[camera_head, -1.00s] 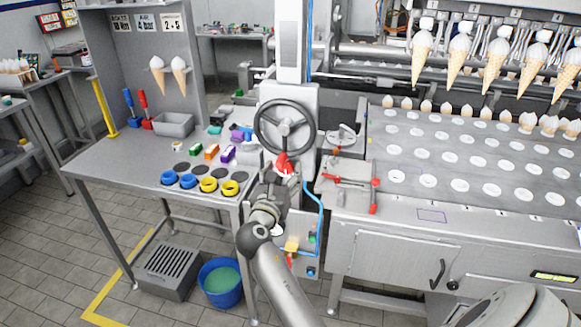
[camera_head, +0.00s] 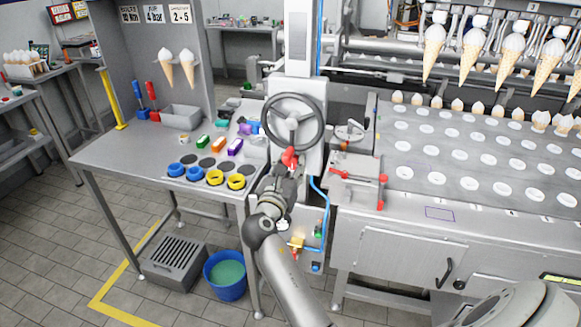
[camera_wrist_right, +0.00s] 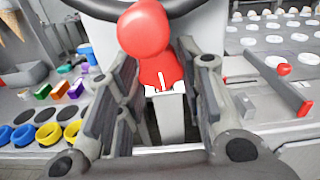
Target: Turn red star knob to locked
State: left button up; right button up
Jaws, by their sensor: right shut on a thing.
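The red star knob (camera_wrist_right: 160,70) is large in the right wrist view, between the fingers of my right gripper (camera_wrist_right: 160,95). In the head view the knob (camera_head: 289,157) shows as a small red shape below the dark handwheel, at the tip of my right gripper (camera_head: 284,172). The right gripper is shut on the knob. A white plate with a dark mark shows just under the knob, but the mark is too small to read. My left gripper is not in view.
A dark handwheel (camera_head: 293,122) stands right above the knob. A side table (camera_head: 130,150) with colored rings and blocks is at the left. A plate with red handles (camera_head: 358,178) lies at the right. A blue bucket (camera_head: 226,275) stands on the floor.

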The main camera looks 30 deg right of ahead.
jog(key=shift+m, duration=0.6)
jog(key=o, duration=1.1)
jog(key=shift+c, duration=0.2)
jog(key=v, duration=0.7)
jog(key=shift+s+a, duration=0.15)
jog(key=shift+a, duration=0.05)
